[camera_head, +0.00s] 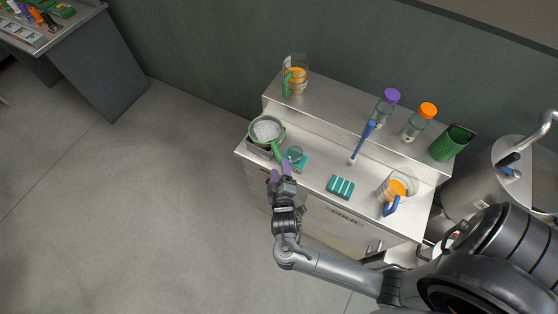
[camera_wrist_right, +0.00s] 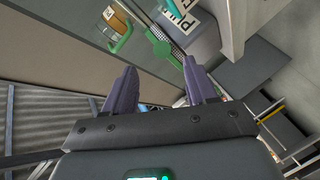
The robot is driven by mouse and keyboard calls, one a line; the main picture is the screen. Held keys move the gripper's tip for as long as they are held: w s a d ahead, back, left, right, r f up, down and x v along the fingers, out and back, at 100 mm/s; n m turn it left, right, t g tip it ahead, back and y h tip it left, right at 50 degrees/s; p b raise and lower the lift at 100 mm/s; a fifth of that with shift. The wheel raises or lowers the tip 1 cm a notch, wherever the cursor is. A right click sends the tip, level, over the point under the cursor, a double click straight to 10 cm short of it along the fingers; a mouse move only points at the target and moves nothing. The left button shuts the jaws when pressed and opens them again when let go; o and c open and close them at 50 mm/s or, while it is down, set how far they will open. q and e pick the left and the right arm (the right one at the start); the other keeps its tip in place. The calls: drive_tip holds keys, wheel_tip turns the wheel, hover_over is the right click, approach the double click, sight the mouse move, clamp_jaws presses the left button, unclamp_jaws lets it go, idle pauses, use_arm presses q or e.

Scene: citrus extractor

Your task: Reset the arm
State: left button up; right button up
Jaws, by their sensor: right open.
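The same gripper fills the lower middle of the right wrist view (camera_wrist_right: 162,92), fingers spread. In the head view I cannot tell whether the fingers touch the strainer's handle or the glass. My left gripper is in neither view.
On the counter (camera_head: 315,180) are a teal ribbed block (camera_head: 340,187) and an orange-filled pitcher (camera_head: 399,185). The raised shelf holds another pitcher (camera_head: 296,75), a purple-capped bottle (camera_head: 387,107), an orange-capped bottle (camera_head: 419,122) and a green cup (camera_head: 453,143). Open floor lies left.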

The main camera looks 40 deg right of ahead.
drive_tip(key=shift+v, duration=0.95)
